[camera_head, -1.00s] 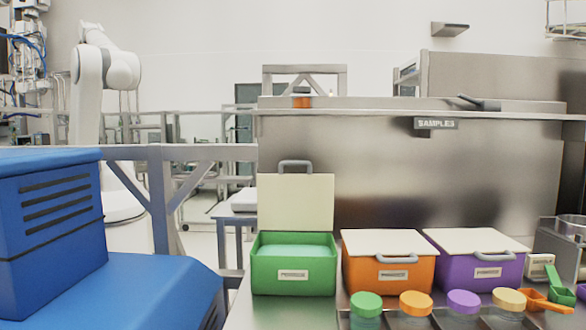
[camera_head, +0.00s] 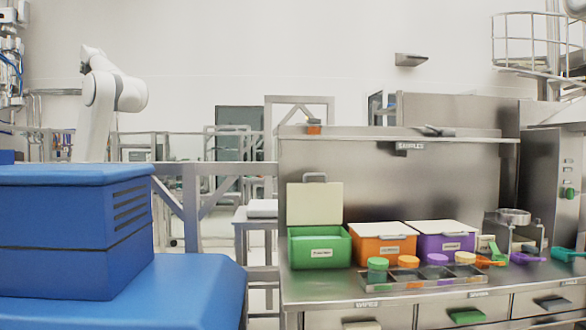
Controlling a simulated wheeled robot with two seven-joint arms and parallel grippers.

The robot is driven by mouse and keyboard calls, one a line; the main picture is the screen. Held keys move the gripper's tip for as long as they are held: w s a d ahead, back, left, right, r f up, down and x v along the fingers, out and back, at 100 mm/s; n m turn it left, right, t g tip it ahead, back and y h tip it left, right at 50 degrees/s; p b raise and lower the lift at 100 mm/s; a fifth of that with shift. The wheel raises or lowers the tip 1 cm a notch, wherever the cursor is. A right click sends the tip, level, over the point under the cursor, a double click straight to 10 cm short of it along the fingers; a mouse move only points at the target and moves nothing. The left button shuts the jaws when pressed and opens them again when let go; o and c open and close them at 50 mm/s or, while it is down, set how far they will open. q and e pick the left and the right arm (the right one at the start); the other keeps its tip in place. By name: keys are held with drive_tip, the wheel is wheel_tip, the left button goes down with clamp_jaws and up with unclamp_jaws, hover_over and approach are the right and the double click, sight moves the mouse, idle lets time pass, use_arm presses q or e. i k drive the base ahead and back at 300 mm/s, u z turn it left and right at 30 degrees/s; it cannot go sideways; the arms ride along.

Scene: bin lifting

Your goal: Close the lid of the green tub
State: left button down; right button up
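The green tub (camera_head: 320,251) stands at the left end of the steel bench. Its cream lid (camera_head: 315,204) is open and stands upright at the tub's back, with a grey handle (camera_head: 314,177) on its top edge. A white label is on the tub's front. Neither of my grippers shows in the head view.
An orange tub (camera_head: 383,250) and a purple tub (camera_head: 441,246) with closed lids stand right of the green one. A tray (camera_head: 420,279) of small jars with coloured caps sits in front. Scoops (camera_head: 492,262) lie to the right. Blue boxes (camera_head: 75,235) fill the left foreground.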

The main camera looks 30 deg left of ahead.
sight(308, 204)
drive_tip(key=u, duration=0.75)
drive_tip(key=i, duration=1.6)
drive_tip(key=z, duration=0.5)
